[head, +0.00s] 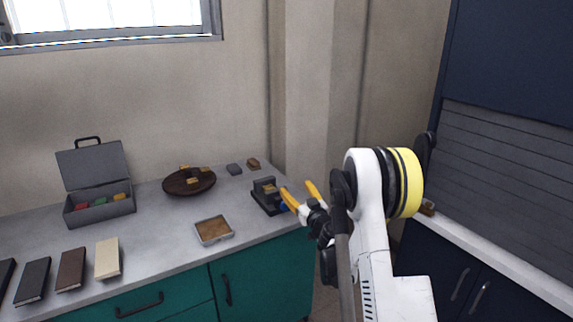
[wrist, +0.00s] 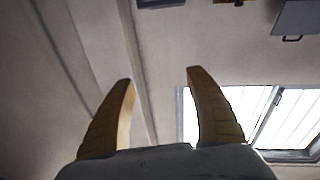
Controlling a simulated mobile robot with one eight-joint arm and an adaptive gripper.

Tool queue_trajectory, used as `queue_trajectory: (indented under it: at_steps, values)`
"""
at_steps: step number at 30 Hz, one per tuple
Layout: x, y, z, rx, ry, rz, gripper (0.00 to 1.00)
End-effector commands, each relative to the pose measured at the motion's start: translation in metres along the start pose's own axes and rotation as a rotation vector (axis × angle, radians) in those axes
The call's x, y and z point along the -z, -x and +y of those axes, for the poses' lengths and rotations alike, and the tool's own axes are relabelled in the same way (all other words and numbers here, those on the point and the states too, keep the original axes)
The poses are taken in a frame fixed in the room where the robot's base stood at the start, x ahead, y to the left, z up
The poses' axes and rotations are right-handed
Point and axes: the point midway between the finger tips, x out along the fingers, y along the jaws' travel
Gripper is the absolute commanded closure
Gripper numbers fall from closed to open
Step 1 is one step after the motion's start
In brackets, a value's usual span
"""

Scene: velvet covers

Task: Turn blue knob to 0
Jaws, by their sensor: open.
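A small dark device (head: 265,193) stands on the grey counter near its right end. A small patch of blue (head: 284,207) shows at the device's right side, partly hidden by my finger; it may be the blue knob, but its setting cannot be read. My gripper (head: 296,188) has yellow fingers spread apart with nothing between them. In the head view it overlaps the device's right side; I cannot tell whether it touches. In the wrist view my gripper (wrist: 160,76) is open before bare wall, and no blue knob shows.
The grey counter (head: 165,235) also holds an open grey case (head: 100,207), a dark round plate (head: 177,188), a shallow tray (head: 214,241) and several book-like blocks. A wall pillar (head: 318,90) rises behind. A dark cabinet with a shutter (head: 510,150) stands at right.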

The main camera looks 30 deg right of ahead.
Motion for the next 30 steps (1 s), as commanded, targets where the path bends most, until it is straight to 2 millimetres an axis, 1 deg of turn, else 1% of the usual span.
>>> queue_trajectory:
  at_steps: [1,6,8,12,15,18,21,25,30]
  values:
    - [0.012,-0.001,-0.002,-0.012,-0.001,0.001,0.36]
    - [0.05,-0.002,-0.007,-0.071,-0.004,-0.006,0.36]
    - [0.062,-0.001,-0.01,-0.091,-0.005,-0.013,0.36]
    - [0.09,0.005,-0.017,-0.139,-0.01,-0.039,0.36]
    - [0.108,0.012,-0.023,-0.169,-0.014,-0.067,0.36]
    - [0.121,0.02,-0.029,-0.195,-0.018,-0.101,0.36]
    - [0.131,0.029,-0.035,-0.214,-0.021,-0.134,0.36]
    - [0.138,0.039,-0.042,-0.229,-0.023,-0.17,0.36]
    - [0.142,0.045,-0.046,-0.236,-0.024,-0.194,0.36]
